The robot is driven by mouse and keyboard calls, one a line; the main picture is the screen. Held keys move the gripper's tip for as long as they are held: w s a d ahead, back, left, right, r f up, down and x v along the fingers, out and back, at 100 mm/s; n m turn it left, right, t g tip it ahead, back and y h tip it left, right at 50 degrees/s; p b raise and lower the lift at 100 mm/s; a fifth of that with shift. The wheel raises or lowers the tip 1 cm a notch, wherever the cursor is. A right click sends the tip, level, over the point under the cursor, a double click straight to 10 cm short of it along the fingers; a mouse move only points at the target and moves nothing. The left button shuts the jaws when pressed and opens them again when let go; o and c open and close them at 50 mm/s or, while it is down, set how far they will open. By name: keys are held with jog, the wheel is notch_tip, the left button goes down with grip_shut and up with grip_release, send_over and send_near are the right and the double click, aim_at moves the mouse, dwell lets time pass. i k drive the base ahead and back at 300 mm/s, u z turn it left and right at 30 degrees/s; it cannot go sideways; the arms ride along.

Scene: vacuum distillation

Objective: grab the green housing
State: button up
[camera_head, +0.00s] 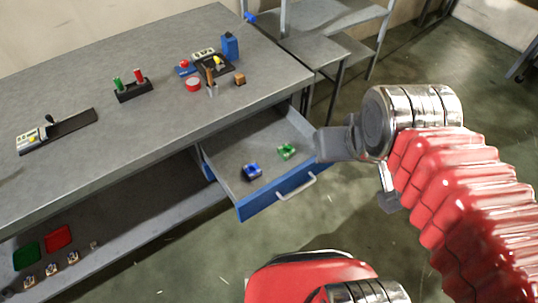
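The green housing (286,151) is a small green block-like part lying in the open drawer (272,204), towards its right side. A similar blue housing (251,171) lies in the same drawer, to the left and nearer the front. My gripper (356,172) is right of the drawer. Its two grey fingers appear spread apart, with floor showing between them and nothing held. The left finger reaches close to the drawer's right edge in the picture; it is apart from the green housing.
The drawer's front has a pale handle (296,187). The workbench (150,120) above holds a blue canister (230,46), a black holder (134,90) with green and red pieces, and small tools. Green and red pads lie on the lower shelf (130,220). Floor is clear right of the drawer.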

aim_at(285, 150)
jog(key=u, duration=1.75)
jog(key=i, duration=1)
jog(key=u, duration=0.05)
